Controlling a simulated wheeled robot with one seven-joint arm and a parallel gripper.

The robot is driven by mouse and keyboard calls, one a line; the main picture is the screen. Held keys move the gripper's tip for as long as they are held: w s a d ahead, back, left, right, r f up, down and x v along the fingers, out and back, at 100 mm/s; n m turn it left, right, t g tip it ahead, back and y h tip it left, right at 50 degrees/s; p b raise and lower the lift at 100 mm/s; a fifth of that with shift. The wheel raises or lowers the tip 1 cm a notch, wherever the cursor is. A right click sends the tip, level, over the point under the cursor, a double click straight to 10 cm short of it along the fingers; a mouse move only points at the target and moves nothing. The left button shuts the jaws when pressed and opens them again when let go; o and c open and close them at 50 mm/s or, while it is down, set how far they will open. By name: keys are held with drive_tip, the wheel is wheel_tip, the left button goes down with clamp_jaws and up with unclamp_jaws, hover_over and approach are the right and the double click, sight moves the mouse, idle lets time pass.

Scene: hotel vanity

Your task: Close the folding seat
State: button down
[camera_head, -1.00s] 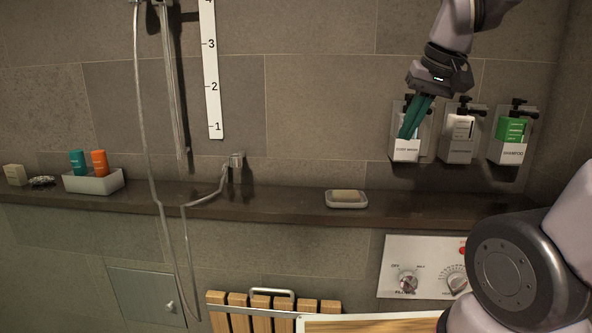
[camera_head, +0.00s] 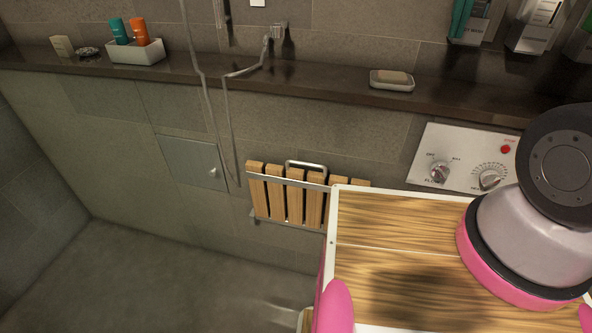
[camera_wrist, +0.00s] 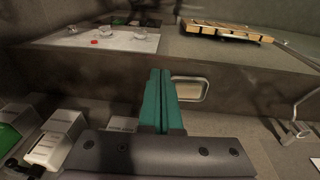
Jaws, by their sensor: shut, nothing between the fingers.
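The folding seat (camera_head: 293,197) has several light wooden slats with a metal bar across them and a metal loop behind. It is mounted low on the wall, below the ledge, in the head view. Its right end is partly hidden by my own body. The seat's slats also show at the top of the wrist view (camera_wrist: 225,31); I cannot tell its exact angle to the wall. My gripper (camera_head: 461,18) is at the top right of the head view by the dispensers, far from the seat. In the wrist view its teal fingers (camera_wrist: 160,92) are together and empty.
A stone ledge (camera_head: 320,85) runs along the wall, with a soap dish (camera_head: 392,80) and a white tray (camera_head: 135,52) of bottles. A control panel (camera_head: 465,160) is right of the seat. A shower hose (camera_head: 205,90) hangs left of it. The floor at left is clear.

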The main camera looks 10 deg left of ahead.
drive_tip(key=w+a+f+n+g+h, duration=0.1)
drive_tip(key=w+a+f+n+h, duration=0.25)
drive_tip(key=a+f+h, duration=0.5)
drive_tip(key=n+t+h, duration=0.2)
drive_tip(key=n+t, duration=0.7)
drive_tip(key=t, duration=0.5)
hover_over(302, 178)
drive_tip(key=s, duration=0.7)
wheel_tip(302, 178, down, 26)
drive_tip(key=s+a+f+n+t+y, duration=0.2)
drive_tip(key=s+f+n+t+y, duration=0.45)
drive_tip(key=s+f+y, duration=0.5)
drive_tip(key=shift+w+d+r+m+h, duration=0.15)
drive_tip(key=shift+w+d+r+h, duration=0.2)
drive_tip(key=shift+w, duration=2)
drive_tip(key=shift+w+d+r+m+h, duration=0.25)
drive_tip(key=shift+w+d+h, duration=0.2)
drive_tip(key=shift+w, duration=1.9)
drive_tip(key=shift+w+d+r+m+h, duration=0.1)
drive_tip(key=shift+w+d+r+h, duration=0.25)
drive_tip(key=shift+w, duration=2)
